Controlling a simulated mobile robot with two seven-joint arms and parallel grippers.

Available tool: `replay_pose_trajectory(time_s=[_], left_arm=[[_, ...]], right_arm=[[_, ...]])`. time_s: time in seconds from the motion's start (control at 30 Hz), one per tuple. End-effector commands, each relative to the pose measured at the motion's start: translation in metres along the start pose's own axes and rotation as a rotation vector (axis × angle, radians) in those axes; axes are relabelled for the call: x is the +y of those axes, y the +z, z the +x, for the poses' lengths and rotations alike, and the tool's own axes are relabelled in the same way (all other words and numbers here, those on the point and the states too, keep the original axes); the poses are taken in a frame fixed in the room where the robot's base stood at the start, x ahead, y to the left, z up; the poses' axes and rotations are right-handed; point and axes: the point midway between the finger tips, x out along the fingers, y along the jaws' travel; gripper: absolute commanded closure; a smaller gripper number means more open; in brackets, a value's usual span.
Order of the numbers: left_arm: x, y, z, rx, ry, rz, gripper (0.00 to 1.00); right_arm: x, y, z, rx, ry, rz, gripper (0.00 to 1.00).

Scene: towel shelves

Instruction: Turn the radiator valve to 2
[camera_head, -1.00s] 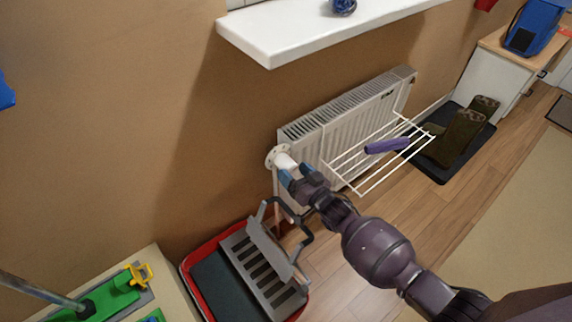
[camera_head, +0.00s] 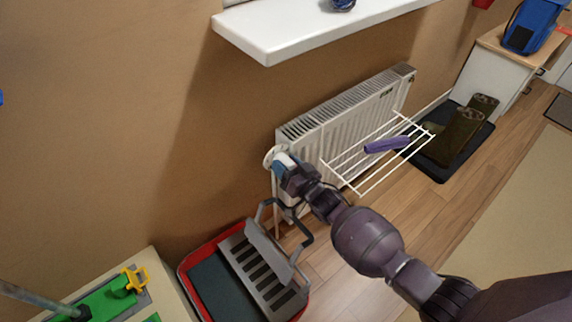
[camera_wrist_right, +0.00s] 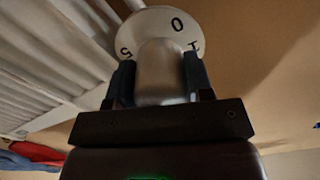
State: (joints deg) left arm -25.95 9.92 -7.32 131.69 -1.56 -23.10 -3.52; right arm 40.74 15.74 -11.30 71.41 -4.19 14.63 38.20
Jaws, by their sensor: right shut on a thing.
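The white radiator (camera_head: 345,112) hangs on the brown wall, with its valve at its left end. In the right wrist view, the valve's white dial (camera_wrist_right: 150,30) shows the digits 0, 5 and part of 1, with 0 near the top right. The pale valve knob (camera_wrist_right: 162,75) stands between the two fingers of my right gripper (camera_wrist_right: 160,88), which is shut on it. In the head view my right gripper (camera_head: 284,166) covers most of the knob, and part of the dial (camera_head: 270,155) shows beside it. My left gripper is not in view.
A white drying rack (camera_head: 375,165) with a purple item (camera_head: 387,145) juts out from the radiator. A white sill (camera_head: 300,30) is above.

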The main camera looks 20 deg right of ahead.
Motion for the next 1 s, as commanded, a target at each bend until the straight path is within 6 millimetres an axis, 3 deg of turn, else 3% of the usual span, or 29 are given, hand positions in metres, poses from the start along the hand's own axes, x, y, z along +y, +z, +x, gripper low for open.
replay_pose_trajectory(time_s=[0.47, 1.0], left_arm=[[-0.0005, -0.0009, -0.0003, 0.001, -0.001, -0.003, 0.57], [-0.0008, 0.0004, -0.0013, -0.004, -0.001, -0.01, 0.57]], right_arm=[[-0.0002, -0.0001, -0.0002, 0.0, 0.0, -0.113, 0.76], [-0.0001, 0.0006, -0.0004, -0.001, 0.0, -0.594, 0.76]])
